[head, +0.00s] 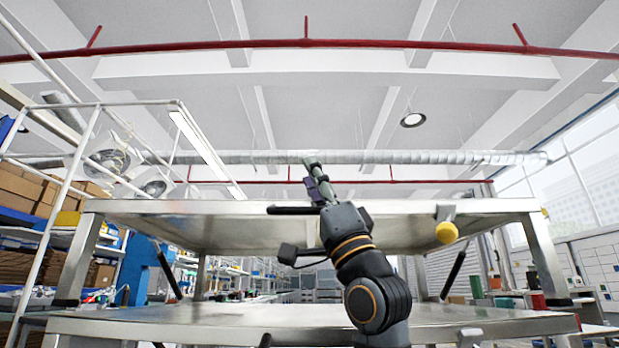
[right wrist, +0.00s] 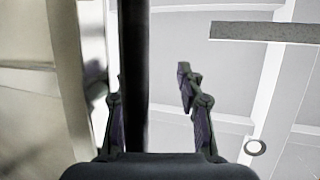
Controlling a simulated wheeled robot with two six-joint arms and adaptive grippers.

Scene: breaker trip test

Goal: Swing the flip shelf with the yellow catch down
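The flip shelf (head: 235,235) is a grey metal panel spanning the middle of the head view, and I see its underside. A yellow catch (head: 446,232) hangs at its front edge on the right. A dark handle bar (head: 288,210) sits on the front edge near the middle. My right gripper (head: 318,180) is at that edge beside the bar, pointing up. In the right wrist view, its fingers (right wrist: 155,105) are apart, with a dark bar (right wrist: 133,70) between them. The bar is close to the left finger, with a gap to the right one. My left gripper is out of view.
A lower metal shelf (head: 220,322) lies below the flip shelf. Dark struts stand at the left (head: 167,270) and right (head: 453,273) between the two. A white frame (head: 75,165) rises at the left. The space above the flip shelf looks clear up to the ceiling.

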